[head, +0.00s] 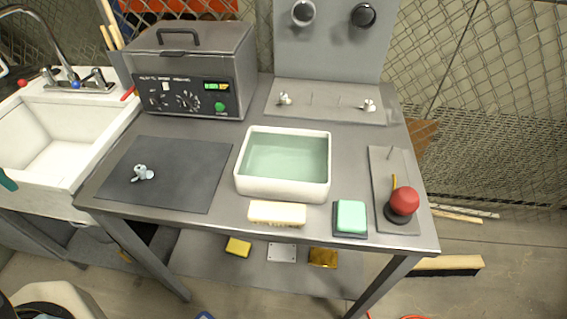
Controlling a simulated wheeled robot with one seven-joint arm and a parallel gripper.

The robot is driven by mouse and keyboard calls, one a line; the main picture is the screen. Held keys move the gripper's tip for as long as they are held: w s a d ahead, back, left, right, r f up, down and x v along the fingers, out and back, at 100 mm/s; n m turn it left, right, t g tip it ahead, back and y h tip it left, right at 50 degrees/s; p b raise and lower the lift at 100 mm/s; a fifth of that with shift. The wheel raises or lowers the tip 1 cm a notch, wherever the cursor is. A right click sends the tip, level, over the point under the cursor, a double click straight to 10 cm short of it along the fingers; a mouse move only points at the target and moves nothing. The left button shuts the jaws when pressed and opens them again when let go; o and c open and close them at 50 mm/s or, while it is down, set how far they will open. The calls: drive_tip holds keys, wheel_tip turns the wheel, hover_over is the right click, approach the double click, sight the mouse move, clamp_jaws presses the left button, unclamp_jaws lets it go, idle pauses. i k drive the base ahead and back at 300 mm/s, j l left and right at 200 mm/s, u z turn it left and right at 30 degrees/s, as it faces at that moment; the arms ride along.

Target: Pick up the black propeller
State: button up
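No clearly black propeller can be made out. A small pale blue-grey propeller-like piece (142,173) lies on the dark mat (190,190) at the left of the grey table. Two small metallic propeller-like pieces, a left one (285,98) and a right one (368,106), sit on a flat grey plate (325,113) at the back. A black round piece (363,15) is mounted on the upright back panel, right of a silver one (303,12); whether either holds a propeller is too small to tell. My gripper is not in view.
A white basin (284,191) of greenish water stands mid-table. A grey machine (190,70) stands back left. A sink (60,150) adjoins. The mat is mostly clear.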

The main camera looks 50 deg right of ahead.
sight(140, 169)
drive_tip(key=i+j+z, duration=0.1)
drive_tip(key=z, duration=0.3)
drive_tip(key=i+j+z, duration=0.15)
drive_tip(key=z, duration=0.25)
drive_tip(key=j+z, duration=0.2)
drive_tip(key=z, duration=0.2)
drive_tip(key=i+j, duration=0.1)
drive_tip(key=j, duration=0.2)
drive_tip(key=i+j, duration=0.1)
drive_tip(key=j, duration=0.25)
drive_tip(key=i+j, duration=0.15)
drive_tip(key=j, duration=0.15)
drive_tip(key=i+j, duration=0.1)
drive_tip(key=j, duration=0.2)
